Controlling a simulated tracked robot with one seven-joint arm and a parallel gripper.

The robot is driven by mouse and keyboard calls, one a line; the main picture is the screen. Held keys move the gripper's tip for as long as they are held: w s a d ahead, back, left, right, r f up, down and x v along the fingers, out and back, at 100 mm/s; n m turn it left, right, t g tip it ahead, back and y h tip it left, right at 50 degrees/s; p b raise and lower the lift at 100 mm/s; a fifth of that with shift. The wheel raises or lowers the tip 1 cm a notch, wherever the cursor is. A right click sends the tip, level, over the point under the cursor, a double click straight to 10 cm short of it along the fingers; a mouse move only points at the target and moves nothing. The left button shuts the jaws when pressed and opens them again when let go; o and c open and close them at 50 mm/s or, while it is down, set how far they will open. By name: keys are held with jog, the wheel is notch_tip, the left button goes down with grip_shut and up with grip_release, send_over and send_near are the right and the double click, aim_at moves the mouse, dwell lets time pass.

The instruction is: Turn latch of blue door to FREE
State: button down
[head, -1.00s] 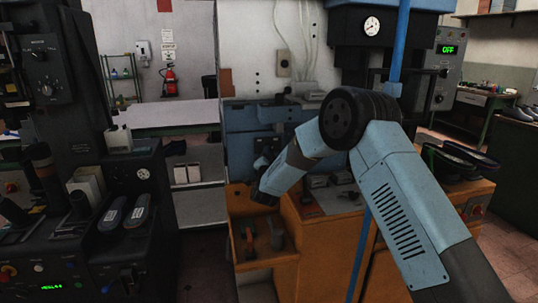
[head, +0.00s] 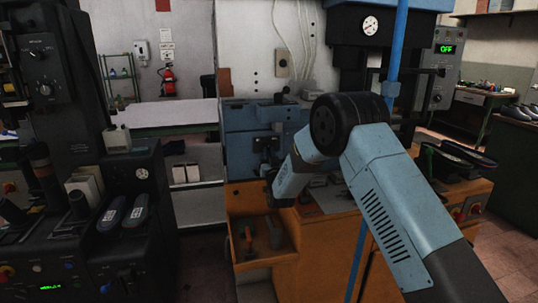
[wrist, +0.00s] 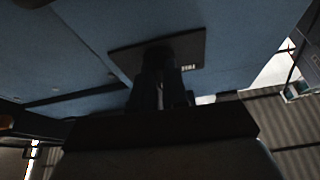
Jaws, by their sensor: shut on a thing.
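The blue door's surface fills most of the wrist view (wrist: 90,50). A dark latch plate (wrist: 125,57) is fixed on it, with small pale lettering at its right end that I cannot read. The dark latch knob (wrist: 158,54) stands out from the plate. My gripper (wrist: 160,80) is shut on the knob from the front. The fingers and dimness hide most of the knob, so its exact turn angle is unclear. In the head view the blue front (head: 240,122) stands behind my arm, and my fingertips are hard to make out there.
An orange cabinet (head: 350,245) with an open bin (head: 236,262) holding tools lies below the blue front. A blue vertical rod (head: 392,75) stands close behind my arm. A dark machine (head: 130,185) with shoe lasts stands left. A gauge press is behind.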

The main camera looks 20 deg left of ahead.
jog(key=n+y, duration=0.1)
jog(key=n, duration=0.1)
jog(key=n+g+y, duration=0.1)
jog(key=n, duration=0.2)
jog(key=d+n+g+y, duration=0.1)
jog(key=n, duration=0.2)
jog(key=shift+w+r, duration=0.35)
jog(key=shift+w, duration=0.05)
jog(key=shift+r+n+g+y, duration=0.1)
jog(key=shift+n+g+y, duration=0.25)
jog(key=shift+n+g, duration=0.75)
jog(key=shift+n+g+y, duration=0.35)
jog(key=shift+n+g, duration=0.05)
jog(key=shift+n, duration=1.4)
